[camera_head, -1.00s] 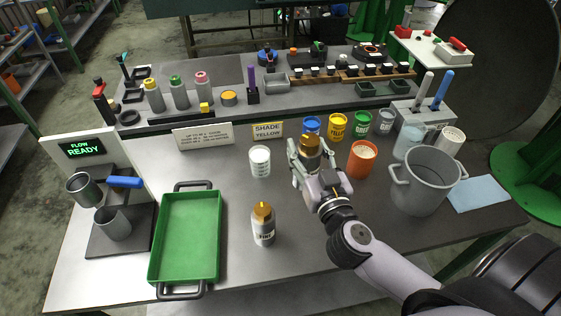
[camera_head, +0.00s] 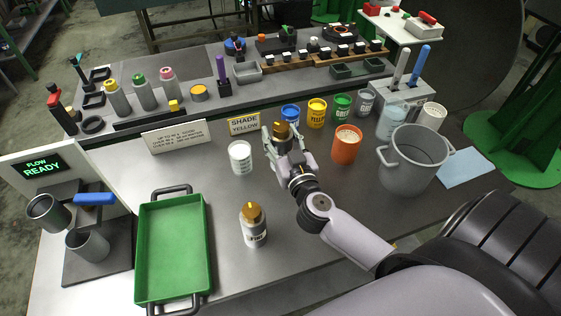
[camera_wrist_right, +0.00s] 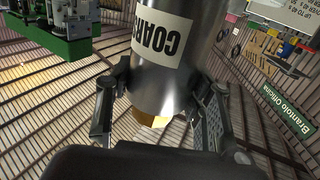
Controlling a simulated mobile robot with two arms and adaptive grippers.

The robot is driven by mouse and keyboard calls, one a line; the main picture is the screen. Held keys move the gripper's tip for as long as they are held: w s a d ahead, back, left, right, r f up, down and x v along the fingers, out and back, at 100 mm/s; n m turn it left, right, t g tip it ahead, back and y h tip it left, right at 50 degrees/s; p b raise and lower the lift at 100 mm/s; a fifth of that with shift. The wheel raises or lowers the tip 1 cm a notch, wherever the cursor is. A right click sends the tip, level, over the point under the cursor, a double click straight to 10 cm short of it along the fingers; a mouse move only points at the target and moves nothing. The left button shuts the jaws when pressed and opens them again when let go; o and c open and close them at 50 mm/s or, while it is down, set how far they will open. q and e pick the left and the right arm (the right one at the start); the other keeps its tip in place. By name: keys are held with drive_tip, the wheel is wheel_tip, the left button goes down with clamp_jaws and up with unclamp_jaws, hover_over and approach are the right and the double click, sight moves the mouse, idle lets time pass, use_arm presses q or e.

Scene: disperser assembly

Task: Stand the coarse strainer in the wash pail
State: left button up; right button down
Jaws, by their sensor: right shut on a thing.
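The coarse strainer (camera_wrist_right: 165,65) is a grey metal cylinder with a white label reading "COAR", partly cut off, in the right wrist view. My right gripper (camera_head: 281,143) is shut on it. In the head view the fingers hide most of the strainer and its gold-brown end (camera_head: 282,129) shows between them. The wash pail, seemingly the large grey two-handled pail (camera_head: 410,170), stands on the table to the right of the gripper, apart from it. Its bottom inside is not clearly visible. My left gripper is not in view.
An orange cup (camera_head: 346,147) stands between gripper and pail. Several paint cans (camera_head: 317,113) stand behind the gripper, a white cup (camera_head: 240,158) to its left. A gold-topped bottle labelled FINE (camera_head: 254,228) and a green tray (camera_head: 143,250) are nearer. A blue cloth (camera_head: 466,167) lies right of the pail.

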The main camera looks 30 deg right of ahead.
sight(285, 153)
wheel_tip(285, 153, down, 3)
drive_tip(key=shift+f+b, duration=0.1)
drive_tip(key=shift+b, duration=0.4)
wheel_tip(285, 153, down, 4)
drive_tip(key=shift+f+b, duration=0.15)
drive_tip(key=shift+b, duration=1.1)
drive_tip(key=c, duration=1.2)
unclamp_jaws()
drive_tip(key=shift+f, duration=0.2)
drive_tip(key=o, duration=0.4)
drive_tip(key=shift+s, duration=0.1)
drive_tip(key=shift+o, duration=0.2)
